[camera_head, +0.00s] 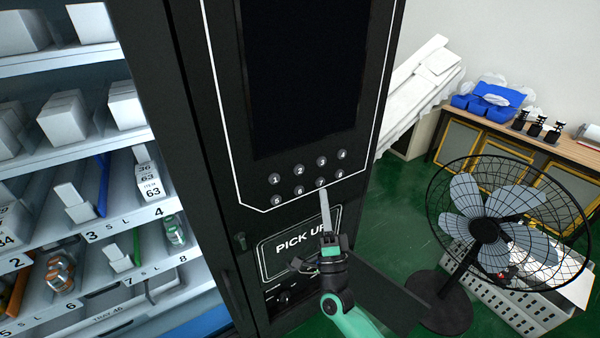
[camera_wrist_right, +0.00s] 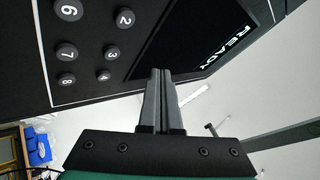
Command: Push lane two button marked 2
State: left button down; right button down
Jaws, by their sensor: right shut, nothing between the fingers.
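The vending machine's keypad has two rows of round grey buttons. The button marked 2 (camera_head: 299,170) is in the upper row, between 1 (camera_head: 275,179) and 3 (camera_head: 321,161). Button 2 also shows in the right wrist view (camera_wrist_right: 124,18), at the upper left of the fingers. My right gripper (camera_head: 324,194) is shut and empty, its fingers pointing up in the head view, with the tips over the lower row near button 7 (camera_head: 320,183). In the right wrist view its fingers (camera_wrist_right: 160,74) lie together beside the keypad. Contact with the panel cannot be told. My left gripper is not in view.
A dark screen (camera_head: 305,75) sits above the keypad and reads READY in the wrist view. The PICK UP panel (camera_head: 298,240) is below. Glass shelves with boxes stand at left. A fan (camera_head: 485,230) and a wooden cabinet (camera_head: 540,150) stand at right.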

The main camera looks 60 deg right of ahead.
aim_at(299, 170)
jog(key=w+d+b, duration=0.4)
jog(key=w, duration=0.3)
jog(key=shift+b, duration=0.35)
dwell(1.6)
jog(key=shift+w+d+b, duration=0.15)
jog(key=shift+w+b, duration=0.2)
jog(key=shift+b, duration=0.1)
